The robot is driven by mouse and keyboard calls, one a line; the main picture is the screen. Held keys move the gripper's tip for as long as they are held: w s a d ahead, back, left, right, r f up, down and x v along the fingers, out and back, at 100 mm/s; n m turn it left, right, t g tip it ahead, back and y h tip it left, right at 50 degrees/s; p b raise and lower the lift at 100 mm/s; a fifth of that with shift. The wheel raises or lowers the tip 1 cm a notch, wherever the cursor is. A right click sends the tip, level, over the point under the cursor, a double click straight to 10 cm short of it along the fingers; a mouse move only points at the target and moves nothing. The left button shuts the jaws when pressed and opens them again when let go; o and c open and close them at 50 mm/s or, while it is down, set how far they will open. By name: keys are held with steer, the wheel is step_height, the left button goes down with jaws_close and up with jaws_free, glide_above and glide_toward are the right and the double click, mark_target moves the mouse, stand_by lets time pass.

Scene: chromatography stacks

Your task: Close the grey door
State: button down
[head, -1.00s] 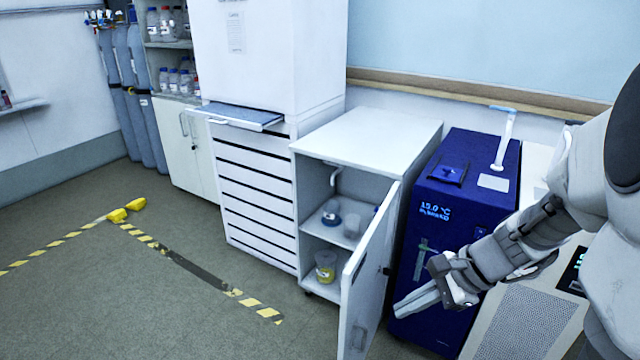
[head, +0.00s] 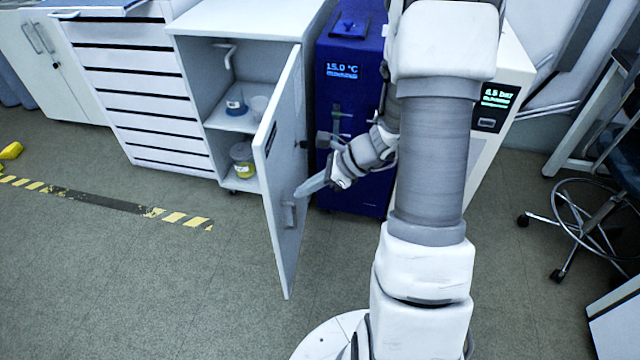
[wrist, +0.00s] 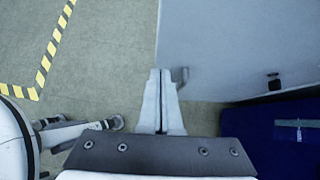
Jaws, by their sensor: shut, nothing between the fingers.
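The grey door (head: 284,165) stands wide open on the low white cabinet (head: 250,22), hinged at the cabinet's right side. Its outer face is toward my arm, with a handle (head: 290,214) low near the free edge. My gripper (head: 311,187) is shut and empty, beside the outer face of the door near handle height. In the wrist view the shut fingers (wrist: 160,100) point at the door's lower edge region, with the door panel (wrist: 240,50) to the right and the handle (wrist: 181,76) just right of the tips. I cannot tell whether they touch.
Inside the cabinet are containers, including one with yellow contents (head: 243,160). A blue chiller (head: 350,80) stands right of the cabinet. A drawer unit (head: 135,90) is at left. A wheeled stool (head: 590,205) is at right. The floor left of the door is clear.

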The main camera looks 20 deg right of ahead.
mark_target(271, 196)
steer(key=shift+w+a+f+b, duration=0.2)
steer(key=shift+w+a, duration=0.25)
steer(key=shift+a, duration=0.3)
steer(key=shift+w+a+f+b, duration=0.2)
steer(key=shift+w+a, duration=0.25)
steer(key=shift+a, duration=0.3)
steer(key=shift+w+a+f+b, duration=0.2)
steer(key=shift+w+a, duration=0.25)
steer(key=shift+a, duration=0.3)
steer(key=shift+w+a, duration=0.1)
steer(key=shift+a, duration=0.05)
